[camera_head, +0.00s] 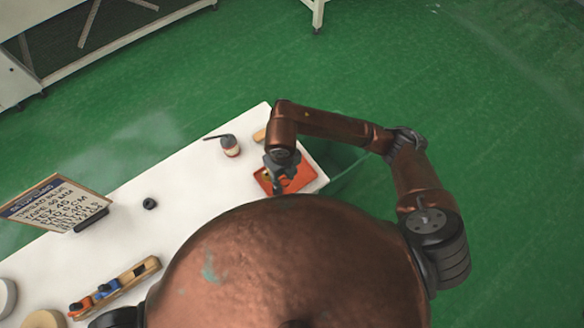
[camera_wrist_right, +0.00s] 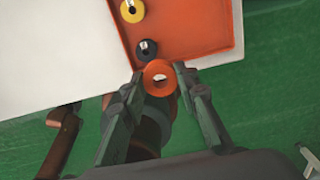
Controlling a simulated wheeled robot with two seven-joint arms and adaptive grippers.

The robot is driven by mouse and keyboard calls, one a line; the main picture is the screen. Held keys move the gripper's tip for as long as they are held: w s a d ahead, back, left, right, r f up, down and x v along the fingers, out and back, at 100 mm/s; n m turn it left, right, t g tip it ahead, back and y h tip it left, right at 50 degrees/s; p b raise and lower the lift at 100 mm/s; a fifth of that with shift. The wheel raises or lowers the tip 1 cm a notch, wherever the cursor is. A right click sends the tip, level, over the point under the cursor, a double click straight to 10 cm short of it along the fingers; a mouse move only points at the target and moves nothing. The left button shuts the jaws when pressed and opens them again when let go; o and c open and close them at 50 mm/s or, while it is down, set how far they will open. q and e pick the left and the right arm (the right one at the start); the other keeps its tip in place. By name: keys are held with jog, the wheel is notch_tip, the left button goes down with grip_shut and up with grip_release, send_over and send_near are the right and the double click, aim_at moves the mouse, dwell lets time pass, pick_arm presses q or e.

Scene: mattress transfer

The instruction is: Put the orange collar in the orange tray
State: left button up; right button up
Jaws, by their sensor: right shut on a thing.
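The orange tray (camera_head: 305,180) lies at the far right end of the white table, and it fills the upper part of the right wrist view (camera_wrist_right: 205,25). A yellow collar (camera_wrist_right: 132,10) and a dark collar (camera_wrist_right: 147,50) lie in it. My right gripper (camera_head: 281,184) is over the tray in the head view. In the wrist view its fingers (camera_wrist_right: 162,82) are shut on the orange collar (camera_wrist_right: 148,70), which overlaps the tray's near edge in the picture. I cannot tell the collar's height above the tray.
The table's middle is mostly clear.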

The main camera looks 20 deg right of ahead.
jog(key=w+d+f, duration=0.1)
jog(key=w+f, duration=0.1)
jog(key=w+d+f, duration=0.2)
jog(key=f, duration=0.1)
jog(key=w+d+f, duration=0.2)
jog(key=w, duration=0.1)
jog(key=shift+w+d+f, duration=0.1)
jog(key=shift+d+f, duration=0.05)
jog(key=shift+f, duration=0.05)
jog(key=shift+w+d+f, duration=0.1)
jog(key=shift+f, duration=0.8)
jog(key=shift+w+d+f, duration=0.1)
jog(key=shift+f, duration=0.8)
jog(key=o, duration=0.7)
jog(key=shift+f, duration=0.15)
jog(key=o, duration=0.4)
jog(key=shift+o, duration=0.2)
notch_tip(320, 180, up, 12)
jog(key=shift+r, duration=0.2)
